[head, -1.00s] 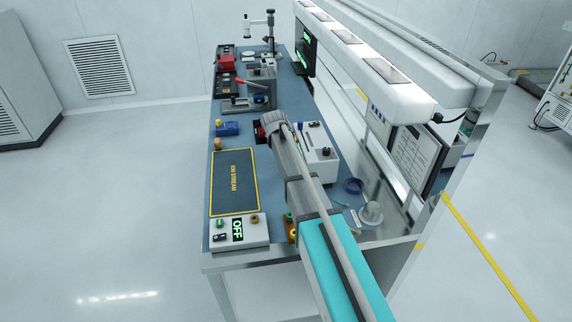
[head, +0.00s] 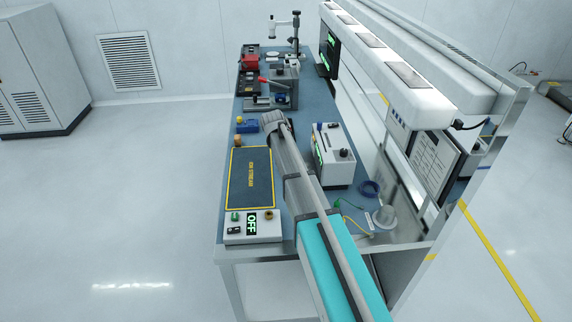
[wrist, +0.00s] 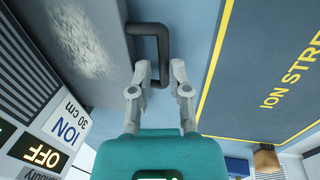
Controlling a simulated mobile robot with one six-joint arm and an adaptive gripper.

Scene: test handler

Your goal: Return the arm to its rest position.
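My arm reaches forward from the bottom of the head view over the bench (head: 226,236), its teal link (head: 340,270) nearest and its grey links beyond. My gripper is hidden behind the arm there. In the wrist view my gripper (wrist: 159,72) is open, with a gap between its two grey fingertips. A dark U-shaped handle (wrist: 164,40) shows just beyond the tips, beside a grey body; I cannot tell whether the fingers touch it. Nothing else shows between the fingers.
A white box (head: 334,165) stands just right of the arm. Fixtures (head: 270,90) fill the far bench. An overhead lamp rail (head: 400,75) runs along the right.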

